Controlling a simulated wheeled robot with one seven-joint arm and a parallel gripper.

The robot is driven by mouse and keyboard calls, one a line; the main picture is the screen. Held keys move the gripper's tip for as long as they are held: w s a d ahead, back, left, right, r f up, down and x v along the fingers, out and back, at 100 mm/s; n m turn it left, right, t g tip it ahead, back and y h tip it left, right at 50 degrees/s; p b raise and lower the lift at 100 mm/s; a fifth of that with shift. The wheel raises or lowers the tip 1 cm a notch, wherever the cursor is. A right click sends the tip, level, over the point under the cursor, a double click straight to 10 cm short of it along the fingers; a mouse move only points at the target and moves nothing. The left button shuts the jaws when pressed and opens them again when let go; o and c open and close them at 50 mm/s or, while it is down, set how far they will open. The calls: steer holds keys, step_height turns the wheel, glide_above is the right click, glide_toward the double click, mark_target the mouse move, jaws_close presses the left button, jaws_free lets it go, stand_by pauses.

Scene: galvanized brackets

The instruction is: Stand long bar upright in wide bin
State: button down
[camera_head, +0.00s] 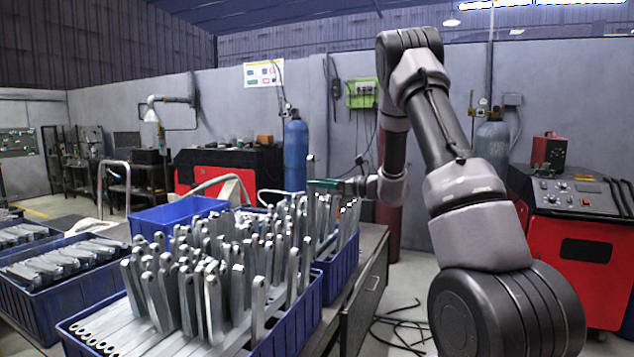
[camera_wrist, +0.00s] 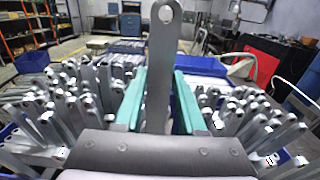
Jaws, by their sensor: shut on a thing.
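My gripper (camera_head: 316,184) is shut on a long galvanized bar (camera_head: 310,167), which stands upright with its holed end on top. In the wrist view the bar (camera_wrist: 161,62) rises between the two green fingers of my gripper (camera_wrist: 159,88). Its lower end is hidden behind the fingers and other bars. A large blue bin (camera_head: 291,331) in front holds many upright bars and some lying flat. A blue bin (camera_head: 340,272) lies to its right, also with upright bars, below my gripper. I cannot tell for sure which is the wide bin.
An apparently empty blue bin (camera_head: 172,214) stands behind on the left. Another blue bin (camera_head: 52,312) with stacked brackets is at the far left. Upright bars crowd both sides of my gripper in the wrist view. A blue gas cylinder (camera_head: 296,152) stands against the back wall.

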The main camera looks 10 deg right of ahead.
step_height(320, 180, down, 18)
steer(key=shift+f, duration=0.25)
stand_by(1.9)
steer(key=shift+c, duration=2)
jaws_free()
steer(key=shift+f, duration=0.1)
steer(key=v, duration=1)
steer(key=shift+s+d, duration=0.25)
steer(key=shift+d, duration=0.05)
